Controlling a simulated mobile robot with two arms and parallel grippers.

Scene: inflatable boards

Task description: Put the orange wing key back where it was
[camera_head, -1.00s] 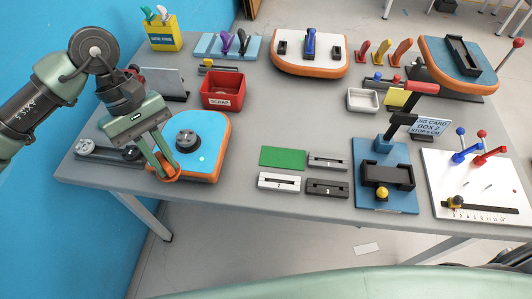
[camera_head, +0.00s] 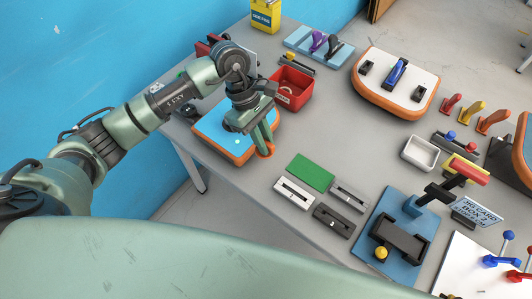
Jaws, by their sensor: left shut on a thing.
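My left gripper (camera_head: 264,143) reaches in from the left and points down at the right edge of the blue board with an orange rim (camera_head: 212,130). It is shut on a small orange piece, which looks like the orange wing key (camera_head: 267,151). The key shows only partly below the fingertips and lies close against the board's orange rim in the picture, so I cannot tell whether they touch. My right gripper is not in view.
A red scrap bin (camera_head: 291,91) stands just behind the gripper. A green plate (camera_head: 311,172) and several slotted blocks (camera_head: 294,193) lie to the right. Red, yellow and orange upright handles (camera_head: 493,119) stand at the far right. Bare grey table lies between gripper and green plate.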

